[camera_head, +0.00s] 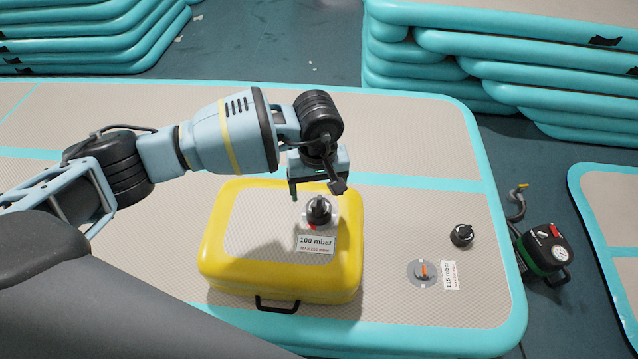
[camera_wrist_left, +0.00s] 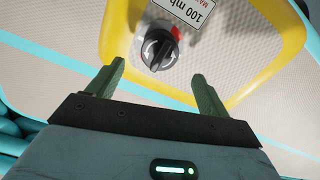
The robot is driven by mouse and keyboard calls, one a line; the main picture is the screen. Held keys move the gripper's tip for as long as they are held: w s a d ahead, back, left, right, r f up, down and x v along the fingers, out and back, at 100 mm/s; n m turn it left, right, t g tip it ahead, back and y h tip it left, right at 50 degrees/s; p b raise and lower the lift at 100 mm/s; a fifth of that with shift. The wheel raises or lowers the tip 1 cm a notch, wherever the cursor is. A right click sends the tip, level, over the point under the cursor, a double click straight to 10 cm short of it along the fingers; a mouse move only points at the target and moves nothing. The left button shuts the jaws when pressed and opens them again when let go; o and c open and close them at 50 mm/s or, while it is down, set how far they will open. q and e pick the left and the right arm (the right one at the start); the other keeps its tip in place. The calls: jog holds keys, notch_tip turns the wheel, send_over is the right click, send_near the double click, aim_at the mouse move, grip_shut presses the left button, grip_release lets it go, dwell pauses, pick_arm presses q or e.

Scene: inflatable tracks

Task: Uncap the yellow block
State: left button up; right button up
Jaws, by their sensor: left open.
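The yellow block (camera_head: 226,268) lies on the large teal-edged track (camera_head: 420,187). A black cap (camera_head: 318,209) sits on its valve, on the top face beside the "100 mbar" label (camera_head: 315,243). In the left wrist view the cap (camera_wrist_left: 159,50) shows with a red tab beside it. My left gripper (camera_head: 316,188) is open and empty, just behind and above the cap. In the left wrist view its fingers (camera_wrist_left: 155,90) are apart, with the cap ahead of the gap between them. The right gripper is not in view.
A loose black cap (camera_head: 462,235) lies on the track near an open valve (camera_head: 424,272) with an orange centre. A pump with a gauge (camera_head: 545,252) stands on the floor at right. Stacked tracks (camera_head: 500,60) stand behind. The block's front has a black handle (camera_head: 277,305).

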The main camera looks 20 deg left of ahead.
aim_at(319, 202)
pick_arm(q)
notch_tip(319, 202, down, 7)
jog(key=shift+d+r+b, duration=0.1)
jog(key=shift+b, duration=0.3)
jog(key=c, duration=1)
jog(key=shift+m+b, duration=0.4)
jog(key=shift+m, duration=0.1)
jog(key=shift+c, duration=0.2)
jog(key=shift+d+m+b, duration=0.1)
jog(key=shift+m+b, duration=1.05)
jog(key=shift+m, duration=0.95)
